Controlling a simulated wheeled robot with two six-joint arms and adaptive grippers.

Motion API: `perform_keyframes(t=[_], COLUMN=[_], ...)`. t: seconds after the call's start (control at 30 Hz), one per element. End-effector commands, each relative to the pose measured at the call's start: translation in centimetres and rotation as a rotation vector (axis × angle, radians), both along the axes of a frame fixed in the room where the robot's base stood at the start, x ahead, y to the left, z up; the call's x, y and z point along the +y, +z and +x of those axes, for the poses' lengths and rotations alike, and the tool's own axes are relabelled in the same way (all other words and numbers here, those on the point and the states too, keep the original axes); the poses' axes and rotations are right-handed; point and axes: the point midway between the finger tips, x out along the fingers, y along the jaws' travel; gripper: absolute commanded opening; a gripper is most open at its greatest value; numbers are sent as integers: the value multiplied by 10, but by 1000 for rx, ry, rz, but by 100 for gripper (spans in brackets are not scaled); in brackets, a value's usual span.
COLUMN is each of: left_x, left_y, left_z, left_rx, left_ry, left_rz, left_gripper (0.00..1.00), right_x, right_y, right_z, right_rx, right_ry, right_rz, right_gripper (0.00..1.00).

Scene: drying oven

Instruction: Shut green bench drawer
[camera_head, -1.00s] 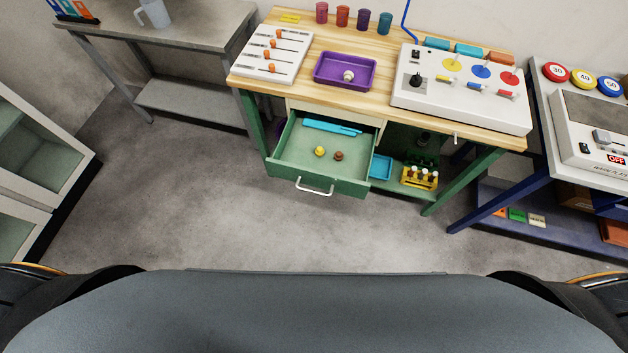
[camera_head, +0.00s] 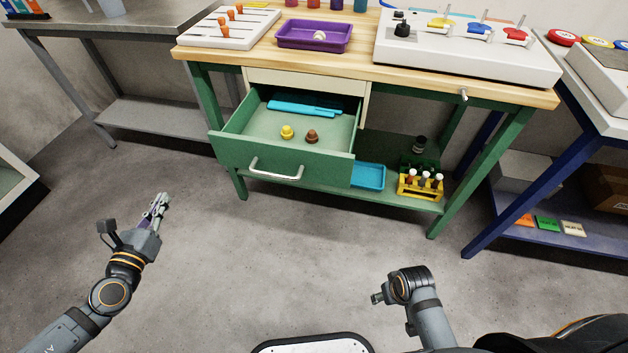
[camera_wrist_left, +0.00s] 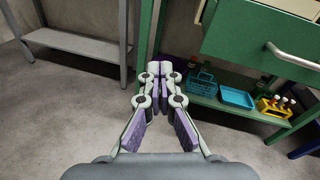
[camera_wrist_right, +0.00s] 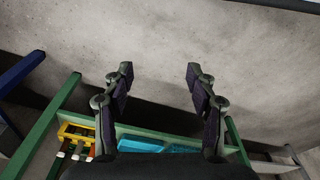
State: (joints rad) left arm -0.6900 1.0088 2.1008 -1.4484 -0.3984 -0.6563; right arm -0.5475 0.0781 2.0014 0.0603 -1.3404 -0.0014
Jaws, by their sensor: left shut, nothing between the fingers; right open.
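The green bench drawer (camera_head: 230,153) is pulled out under the wooden-topped bench, with a silver bar handle (camera_head: 277,172) on its front. Inside lie blue flat items (camera_head: 300,108), a yellow knob-like piece (camera_head: 287,132) and a brown one (camera_head: 312,137). My left gripper (camera_head: 161,205) is shut and empty, in front of the drawer and to its left, apart from it. In the left wrist view the drawer front (camera_wrist_left: 245,40) and handle (camera_wrist_left: 292,57) show at the upper right. My right gripper (camera_wrist_right: 158,80) is open and empty; its fingers are not clear in the head view.
The bench's lower shelf holds a blue tray (camera_head: 369,176) and a yellow rack of bottles (camera_head: 421,184). A purple tray (camera_head: 315,37) and a control box (camera_head: 468,50) stand on top. A grey table (camera_head: 130,35) is at left, a blue-legged one at right. The floor before the drawer is clear.

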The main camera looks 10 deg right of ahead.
Motion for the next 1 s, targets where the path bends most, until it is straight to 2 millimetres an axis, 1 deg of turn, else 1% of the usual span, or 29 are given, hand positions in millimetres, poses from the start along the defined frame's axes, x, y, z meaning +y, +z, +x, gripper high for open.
perform_keyframes(t=[0.03,0.1,0.2,0.3,0.47,0.57,0.7,0.73,0.83,0.93,1.0], left_x=[-27,-53,-71,-74,-72,-73,-81,-80,-82,-88,-92], left_y=[-7,5,16,21,21,20,22,25,25,26,25], left_z=[-5,-11,-17,-17,-12,-4,9,12,21,31,42], left_rx=[-46,-99,-137,-145,-144,-143,-149,-148,-146,-146,-148], left_ry=[-77,-149,-199,-206,-195,-188,-197,-193,-191,-195,-194], left_rz=[63,126,168,175,172,171,161,165,166,162,163], left_gripper=[0,0,0,0,0,0,0,0,0,0,0], right_x=[2,4,5,6,6,7,8,6,2,-2,-5], right_y=[-11,-4,4,8,10,13,19,15,-7,-26,-38], right_z=[1,0,-1,-1,-1,-2,-2,-2,1,2,2], right_rx=[-5,-4,-1,-1,-2,-1,-1,-1,0,-2,-6], right_ry=[3,7,9,9,9,10,13,10,3,-2,-4], right_rz=[4,6,8,9,9,10,13,10,2,-5,-9], right_gripper=[58,58,58,58,58,58,58,58,58,58,58])
